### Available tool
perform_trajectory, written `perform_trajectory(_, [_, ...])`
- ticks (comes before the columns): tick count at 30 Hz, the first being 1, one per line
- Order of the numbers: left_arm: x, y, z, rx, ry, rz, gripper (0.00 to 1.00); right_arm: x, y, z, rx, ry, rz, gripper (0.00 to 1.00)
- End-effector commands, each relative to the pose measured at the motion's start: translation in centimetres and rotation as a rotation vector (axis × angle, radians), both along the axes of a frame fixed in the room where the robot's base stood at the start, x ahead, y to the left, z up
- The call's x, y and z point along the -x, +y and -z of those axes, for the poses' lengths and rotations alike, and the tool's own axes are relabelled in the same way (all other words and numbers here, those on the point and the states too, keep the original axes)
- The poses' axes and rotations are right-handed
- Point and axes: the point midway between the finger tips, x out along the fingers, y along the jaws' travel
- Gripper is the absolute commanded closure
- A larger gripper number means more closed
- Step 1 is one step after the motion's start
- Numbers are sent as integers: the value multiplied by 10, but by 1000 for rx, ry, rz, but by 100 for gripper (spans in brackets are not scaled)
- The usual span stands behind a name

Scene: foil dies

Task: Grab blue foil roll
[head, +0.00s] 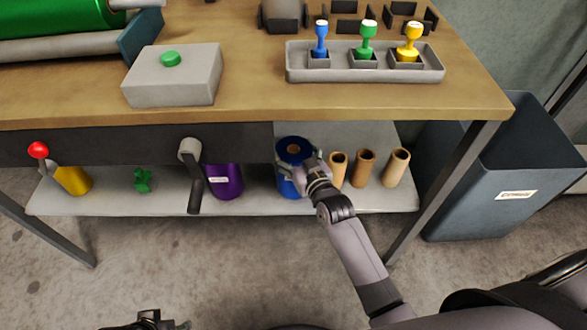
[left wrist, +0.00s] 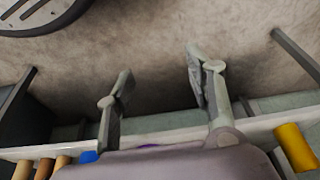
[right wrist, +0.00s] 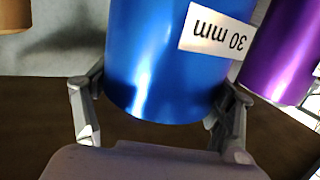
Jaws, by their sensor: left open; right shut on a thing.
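The blue foil roll (head: 292,153) stands on the lower shelf, between the purple roll and the brown tubes. My right gripper (head: 298,172) is shut around it from the front. In the right wrist view the blue roll (right wrist: 165,60) sits between the two fingers, with a white label reading "30 mm" upside down. My left gripper (left wrist: 160,90) is open and empty over the floor; in the head view only a bit of it (head: 150,322) shows at the bottom edge.
On the shelf (head: 250,200) are a purple roll (head: 225,180), a yellow roll (head: 74,180) and brown tubes (head: 364,168). A dark bin (head: 470,200) stands at right.

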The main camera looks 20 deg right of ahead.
Motion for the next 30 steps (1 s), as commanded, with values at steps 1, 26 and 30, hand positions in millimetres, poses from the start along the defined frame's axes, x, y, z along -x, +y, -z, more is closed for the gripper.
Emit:
perform_trajectory(1, [0, 0, 0, 0, 0, 0, 51, 0, 0, 0, 1, 1, 0, 63])
perform_trajectory(26, [-2, -1, 13, 0, 10, 3, 51, -1, 0, -17, -1, -8, 1, 84])
perform_trajectory(30, [-4, -2, 34, 0, 23, 5, 51, -1, 0, -35, -2, -10, 1, 84])
